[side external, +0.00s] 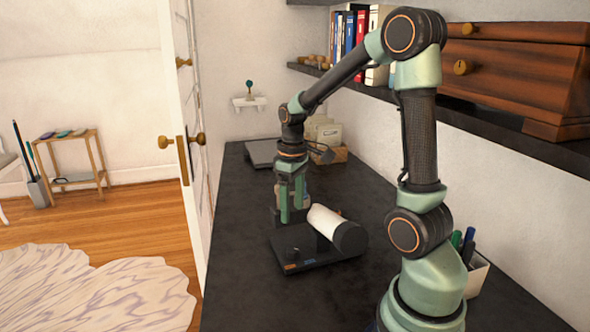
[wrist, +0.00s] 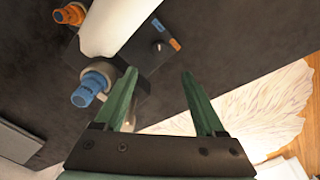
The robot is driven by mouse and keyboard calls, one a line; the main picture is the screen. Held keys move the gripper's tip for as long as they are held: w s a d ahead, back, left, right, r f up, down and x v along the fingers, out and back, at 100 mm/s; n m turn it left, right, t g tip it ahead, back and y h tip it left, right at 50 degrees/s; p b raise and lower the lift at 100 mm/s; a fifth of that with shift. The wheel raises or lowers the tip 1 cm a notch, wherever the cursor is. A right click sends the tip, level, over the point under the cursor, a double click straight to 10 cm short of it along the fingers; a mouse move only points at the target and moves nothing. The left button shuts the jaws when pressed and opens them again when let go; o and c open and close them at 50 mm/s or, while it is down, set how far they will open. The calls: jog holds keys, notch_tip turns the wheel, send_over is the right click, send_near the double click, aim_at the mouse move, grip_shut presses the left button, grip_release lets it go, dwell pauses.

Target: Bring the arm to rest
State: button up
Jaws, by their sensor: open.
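My gripper (side external: 291,208) points down over the dark worktop (side external: 235,235), with its arm bent above it. In the side view it is just behind and left of a white cylinder (side external: 326,223) on a black device (side external: 322,260); the gap between them is hard to judge there. In the wrist view the two green fingers (wrist: 158,75) stand apart with nothing between them. That view also shows the white cylinder (wrist: 110,25), a blue-capped part (wrist: 88,90) left of the fingers and an orange-capped part (wrist: 70,15).
A pen holder (side external: 477,273) stands at the right edge. A box of cards (side external: 325,145) and a flat grey item (side external: 262,152) lie at the back. A shelf (side external: 540,142) with a wooden chest (side external: 520,75) overhangs the right side. The worktop's front left is clear.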

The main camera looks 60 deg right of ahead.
jog(key=shift+a+r, duration=0.1)
jog(key=shift+r, duration=0.15)
jog(key=s+a+r+t, duration=0.1)
jog(key=a+r+t, duration=0.1)
jog(key=a+r, duration=0.2)
jog(key=s+a+r+t, duration=0.2)
jog(key=a+r, duration=0.3)
jog(key=a, duration=0.6)
jog(key=shift+s+a+r+t, duration=0.15)
jog(key=shift+a+r+t, duration=0.05)
jog(key=shift+t, duration=0.5)
